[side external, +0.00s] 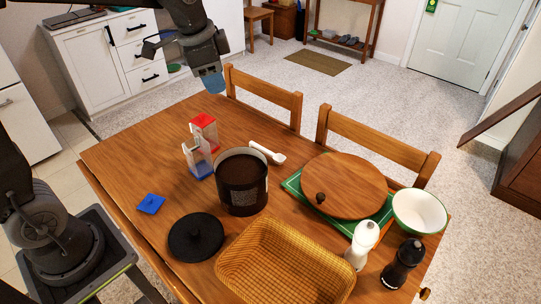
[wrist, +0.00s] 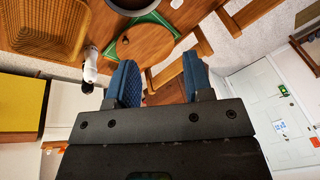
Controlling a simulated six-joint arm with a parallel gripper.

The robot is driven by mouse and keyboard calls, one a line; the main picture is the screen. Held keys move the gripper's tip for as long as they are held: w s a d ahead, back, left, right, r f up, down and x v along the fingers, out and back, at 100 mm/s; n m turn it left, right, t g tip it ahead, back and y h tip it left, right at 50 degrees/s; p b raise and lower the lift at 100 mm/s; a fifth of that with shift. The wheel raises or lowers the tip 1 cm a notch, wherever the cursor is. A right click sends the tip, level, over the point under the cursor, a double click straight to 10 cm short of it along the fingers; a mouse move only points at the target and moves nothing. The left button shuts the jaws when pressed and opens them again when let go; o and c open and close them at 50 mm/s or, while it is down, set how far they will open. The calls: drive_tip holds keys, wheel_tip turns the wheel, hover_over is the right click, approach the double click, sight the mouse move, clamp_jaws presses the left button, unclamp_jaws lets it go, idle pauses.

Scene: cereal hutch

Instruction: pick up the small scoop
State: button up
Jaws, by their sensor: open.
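The small white scoop (side external: 267,152) lies on the wooden table, its bowl end toward the lower right, just behind the dark canister (side external: 242,183). My gripper (side external: 211,80) is in the air above the far left edge of the table, up and left of the scoop and well apart from it. In the wrist view, its two blue fingers (wrist: 160,82) are spread with nothing between them. I cannot make out the scoop for certain in the wrist view.
A round wooden board (side external: 344,185) on a green tray, a wicker basket (side external: 285,265), a black lid (side external: 196,237), a bowl (side external: 419,211) and two shakers crowd the table. Chairs (side external: 263,94) line the far side.

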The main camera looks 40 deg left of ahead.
drive_tip(key=w+a+f+m+g, duration=0.1)
drive_tip(key=w+a+f+m, duration=0.25)
drive_tip(key=w+f, duration=0.45)
drive_tip(key=m+g, duration=0.2)
drive_tip(key=m, duration=0.5)
hover_over(262, 148)
wheel_tip(262, 148, down, 14)
drive_tip(key=f, duration=0.8)
drive_tip(key=shift+s+a+f, duration=0.1)
drive_tip(key=shift+s+a, duration=0.1)
drive_tip(key=shift+w+d+f, duration=0.1)
drive_tip(key=shift+w+f, duration=0.05)
drive_tip(key=shift+f, duration=1.4)
drive_tip(key=shift+w+f, duration=0.1)
drive_tip(key=shift+f, duration=1.4)
clamp_jaws()
